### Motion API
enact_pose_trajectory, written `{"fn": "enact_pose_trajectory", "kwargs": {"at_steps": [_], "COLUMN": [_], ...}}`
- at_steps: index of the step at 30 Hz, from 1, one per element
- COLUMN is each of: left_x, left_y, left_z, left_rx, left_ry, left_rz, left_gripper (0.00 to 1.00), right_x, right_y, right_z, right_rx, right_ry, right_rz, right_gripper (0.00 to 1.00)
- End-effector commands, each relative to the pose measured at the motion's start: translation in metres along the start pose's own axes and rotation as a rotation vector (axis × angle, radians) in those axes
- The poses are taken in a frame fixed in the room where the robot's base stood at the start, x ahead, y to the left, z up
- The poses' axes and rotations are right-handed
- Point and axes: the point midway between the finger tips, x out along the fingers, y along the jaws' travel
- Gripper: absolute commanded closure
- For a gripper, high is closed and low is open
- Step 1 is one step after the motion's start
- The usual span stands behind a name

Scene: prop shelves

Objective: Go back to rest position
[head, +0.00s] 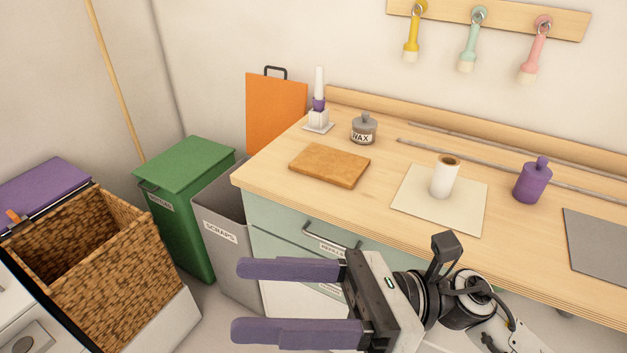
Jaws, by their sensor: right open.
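My right gripper (290,299) is in the lower middle of the head view, in front of the workbench's drawer front. Its two purple fingers point left and stand well apart. The gap between them is empty. It touches nothing that I can see. My left gripper does not show in the head view.
The wooden bench (268,178) bears a brown board (330,165), a white roll (444,177) on a pale sheet (408,207), a purple jar (532,182) and a wax pot (363,129). Left stand a scraps bin (220,236), a green bin (185,165) and a woven basket (125,285).

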Motion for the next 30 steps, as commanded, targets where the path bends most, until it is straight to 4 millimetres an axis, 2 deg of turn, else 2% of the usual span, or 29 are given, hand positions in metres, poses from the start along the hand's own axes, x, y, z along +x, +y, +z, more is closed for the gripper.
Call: {"fn": "enact_pose_trajectory", "kwargs": {"at_steps": [1, 2, 3, 5, 7, 10, 12, 14, 15, 18, 22, 23, 24, 27, 30], "left_x": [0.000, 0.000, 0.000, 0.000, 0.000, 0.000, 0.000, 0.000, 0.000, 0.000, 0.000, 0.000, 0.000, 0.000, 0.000], "left_y": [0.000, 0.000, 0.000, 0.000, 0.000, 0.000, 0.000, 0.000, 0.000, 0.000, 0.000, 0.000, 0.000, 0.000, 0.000], "left_z": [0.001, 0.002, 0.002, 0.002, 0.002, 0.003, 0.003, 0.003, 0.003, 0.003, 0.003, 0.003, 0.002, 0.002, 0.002], "left_rx": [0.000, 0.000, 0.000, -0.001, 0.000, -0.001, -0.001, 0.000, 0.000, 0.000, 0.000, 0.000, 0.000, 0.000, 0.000], "left_ry": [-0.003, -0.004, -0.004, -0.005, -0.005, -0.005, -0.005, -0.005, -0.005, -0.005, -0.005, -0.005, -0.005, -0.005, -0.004], "left_rz": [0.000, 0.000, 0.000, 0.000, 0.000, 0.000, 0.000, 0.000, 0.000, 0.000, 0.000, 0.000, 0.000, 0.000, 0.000], "left_gripper": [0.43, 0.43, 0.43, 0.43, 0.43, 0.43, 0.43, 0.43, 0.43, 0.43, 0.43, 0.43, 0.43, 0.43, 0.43], "right_x": [-0.008, -0.017, -0.034, -0.066, -0.105, -0.157, -0.190, -0.215, -0.230, -0.261, -0.285, -0.288, -0.291, -0.297, -0.298], "right_y": [-0.022, -0.037, -0.059, -0.092, -0.121, -0.144, -0.149, -0.147, -0.142, -0.121, -0.085, -0.077, -0.068, -0.051, -0.044], "right_z": [0.010, 0.015, 0.017, 0.007, -0.017, -0.068, -0.112, -0.150, -0.177, -0.241, -0.306, -0.318, -0.330, -0.351, -0.360], "right_rx": [0.218, 0.354, 0.535, 0.805, 1.071, 1.392, 1.586, 1.737, 1.829, 2.029, 2.207, -2.190, -2.132, -2.030, -1.989], "right_ry": [-0.164, -0.265, -0.400, -0.603, -0.813, -1.084, -1.265, -1.419, -1.521, -1.771, -2.049, 2.060, 2.033, 1.989, 1.971], "right_rz": [-0.095, -0.151, -0.222, -0.323, -0.417, -0.523, -0.590, -0.639, -0.671, -0.739, -0.803, 0.798, 0.777, 0.741, 0.726], "right_gripper": [0.40, 0.40, 0.40, 0.40, 0.40, 0.40, 0.40, 0.40, 0.40, 0.40, 0.40, 0.40, 0.40, 0.40, 0.40]}}
